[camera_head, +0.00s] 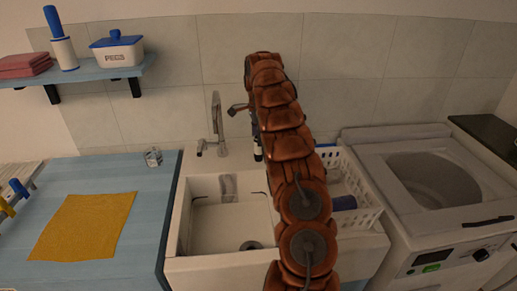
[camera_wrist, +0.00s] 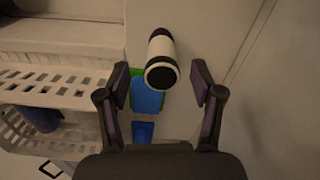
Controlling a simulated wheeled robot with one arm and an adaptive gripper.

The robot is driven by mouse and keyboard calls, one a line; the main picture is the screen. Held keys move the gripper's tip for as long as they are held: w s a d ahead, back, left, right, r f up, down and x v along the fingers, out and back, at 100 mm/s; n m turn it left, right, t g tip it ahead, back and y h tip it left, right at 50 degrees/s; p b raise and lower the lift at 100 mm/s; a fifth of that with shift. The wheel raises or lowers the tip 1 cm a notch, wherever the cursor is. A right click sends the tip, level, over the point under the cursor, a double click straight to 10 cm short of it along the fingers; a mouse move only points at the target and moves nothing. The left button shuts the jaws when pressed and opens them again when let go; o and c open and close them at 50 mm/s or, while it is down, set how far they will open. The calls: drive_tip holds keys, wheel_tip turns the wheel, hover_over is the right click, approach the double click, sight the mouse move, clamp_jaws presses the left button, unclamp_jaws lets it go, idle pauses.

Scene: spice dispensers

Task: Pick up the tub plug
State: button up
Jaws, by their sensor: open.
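A dark round piece (camera_head: 251,245) lies at the bottom of the white sink (camera_head: 175,225); it may be the tub plug or the drain, I cannot tell which. My gripper, hard to make out at the end of my raised arm in the head view, shows clearly in the wrist view (camera_wrist: 160,92). It is open, with its two dark fingers apart and nothing held. A white cylinder with black ends (camera_wrist: 160,47) shows beyond the fingertips, in line with the gap; it does not appear gripped. My arm hides part of the sink's right side.
A white basket (camera_head: 367,217) stands right of the sink, beside a top-loading washer (camera_head: 365,150). The tap (camera_head: 217,125) rises behind the sink. A yellow cloth (camera_head: 85,225) and small glass (camera_head: 153,156) are on the blue counter. Blue and green items (camera_wrist: 147,100) lie below my gripper.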

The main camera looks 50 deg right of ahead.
sight(259, 149)
drive_tip(key=shift+f+p, duration=0.8)
drive_tip(key=shift+f, duration=1.45)
clamp_jaws()
